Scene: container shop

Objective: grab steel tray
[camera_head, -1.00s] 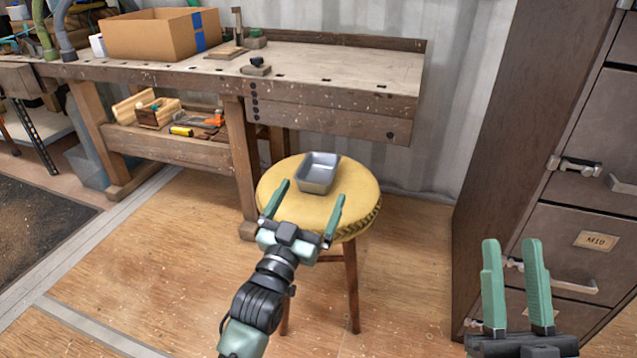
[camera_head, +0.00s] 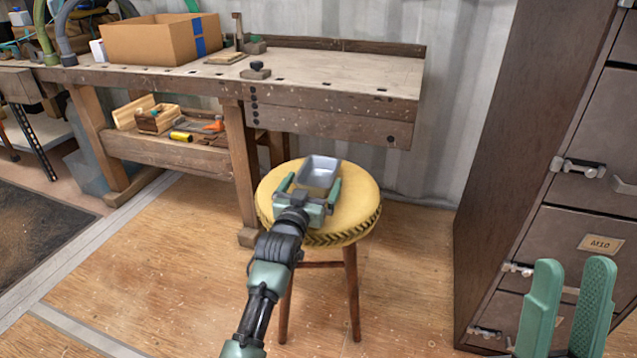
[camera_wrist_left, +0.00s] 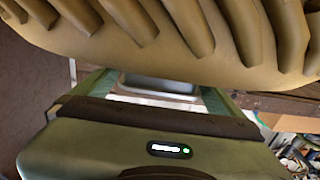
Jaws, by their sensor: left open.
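The steel tray (camera_head: 319,164) is a small grey rectangular pan on the yellow cushioned stool (camera_head: 358,205). My left gripper (camera_head: 310,186) is open, low over the stool, with one finger on each side of the tray's near part. It hides the tray's near end; I cannot tell whether the fingers touch the sides. In the left wrist view, the tray (camera_wrist_left: 158,85) shows between the two green fingers, with the cushion's pleated edge above. My right gripper (camera_head: 570,264) is open and empty at lower right, in front of the cabinet.
A wooden workbench (camera_head: 340,75) with a cardboard box (camera_head: 150,40) stands behind the stool. A dark cabinet (camera_head: 570,170) with drawers stands at the right. The wooden floor (camera_head: 140,265) left of the stool is clear.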

